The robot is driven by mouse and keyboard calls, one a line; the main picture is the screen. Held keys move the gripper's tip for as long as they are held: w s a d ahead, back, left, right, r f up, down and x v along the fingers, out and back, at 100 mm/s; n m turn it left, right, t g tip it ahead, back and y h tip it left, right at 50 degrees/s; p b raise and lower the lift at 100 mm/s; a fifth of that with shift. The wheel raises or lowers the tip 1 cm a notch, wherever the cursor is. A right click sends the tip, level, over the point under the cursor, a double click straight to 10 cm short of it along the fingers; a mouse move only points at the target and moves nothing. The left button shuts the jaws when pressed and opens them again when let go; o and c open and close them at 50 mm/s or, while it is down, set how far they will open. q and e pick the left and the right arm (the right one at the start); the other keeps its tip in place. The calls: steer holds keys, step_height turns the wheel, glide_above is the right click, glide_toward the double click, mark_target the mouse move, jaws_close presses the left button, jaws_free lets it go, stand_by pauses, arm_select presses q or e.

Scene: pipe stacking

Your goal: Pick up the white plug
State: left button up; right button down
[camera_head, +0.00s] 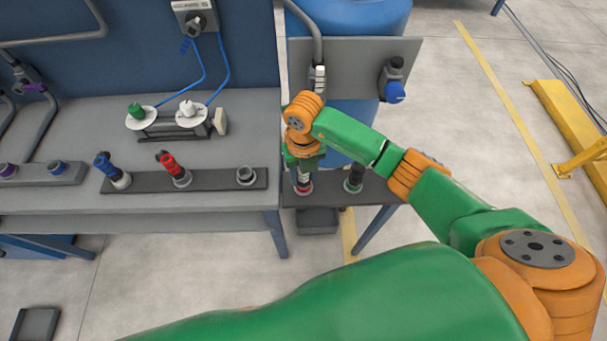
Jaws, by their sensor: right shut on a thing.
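My right gripper (304,166) points down over the small stand at the right end of the bench. It is shut on a pale, upright piece that looks like the white plug (304,178). My fingers and wrist cover most of it. Its lower end is at a red-ringed holder (304,189); I cannot tell whether it is seated or just lifted. Another white knob (187,108) sits on a white disc on the bench. My left gripper is not in view.
A dark plug with a green ring (354,181) stands close right of my gripper. A grey panel (358,62) with a pipe and blue-capped valve (394,92) rises behind.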

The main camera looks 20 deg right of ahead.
stand_by(0.8)
steer(key=shift+w+r+b, duration=0.1)
steer(key=shift+r+b, duration=0.25)
steer(key=shift+r, duration=0.15)
steer(key=shift+r+b, duration=0.45)
steer(key=shift+r, duration=0.3)
steer(key=s+a+r, duration=1)
steer(key=shift+r, duration=0.25)
step_height(320, 180, up, 8)
steer(key=p, duration=0.6)
